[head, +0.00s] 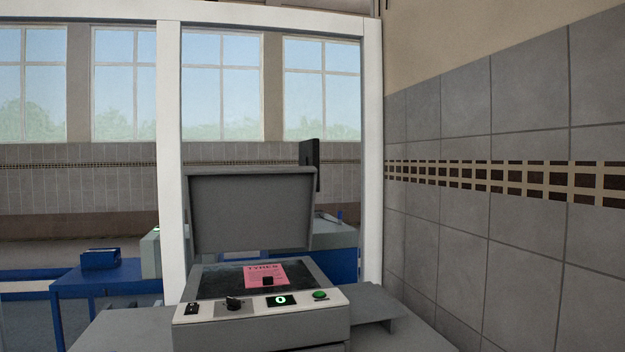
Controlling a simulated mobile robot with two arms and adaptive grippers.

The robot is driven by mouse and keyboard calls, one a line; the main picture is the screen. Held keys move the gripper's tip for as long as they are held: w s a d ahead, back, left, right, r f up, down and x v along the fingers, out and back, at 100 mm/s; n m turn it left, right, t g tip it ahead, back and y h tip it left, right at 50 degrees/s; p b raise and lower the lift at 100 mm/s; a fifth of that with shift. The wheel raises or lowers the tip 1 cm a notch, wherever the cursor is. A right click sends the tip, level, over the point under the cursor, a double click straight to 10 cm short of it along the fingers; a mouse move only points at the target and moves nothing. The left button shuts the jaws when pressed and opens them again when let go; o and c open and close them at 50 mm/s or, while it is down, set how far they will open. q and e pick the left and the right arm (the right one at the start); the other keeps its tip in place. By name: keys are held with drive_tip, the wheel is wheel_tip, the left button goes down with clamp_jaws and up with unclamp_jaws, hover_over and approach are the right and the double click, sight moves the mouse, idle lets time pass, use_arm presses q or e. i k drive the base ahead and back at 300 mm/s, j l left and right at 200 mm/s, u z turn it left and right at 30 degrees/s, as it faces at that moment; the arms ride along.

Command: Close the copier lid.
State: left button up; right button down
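The copier (262,328) stands straight ahead, low in the head view. Its grey lid (250,213) is raised and stands nearly upright at the back of the machine. Below it the dark glass (222,281) is uncovered. A pink sheet with printing (262,273) lies on the glass, and a small dark block shows at its lower part. The front panel (255,303) carries a black knob, a green lit display and a green button. Neither of my grippers is in view.
The copier rests on a grey surface (419,333), with a side tray (374,302) at its right. A tiled wall (450,240) closes off the right side. A white frame post (172,200) stands behind at left. A blue table (110,276) is beyond.

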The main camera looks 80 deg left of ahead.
sight(230, 209)
drive_tip(key=i+u, duration=0.15)
drive_tip(key=u, duration=2)
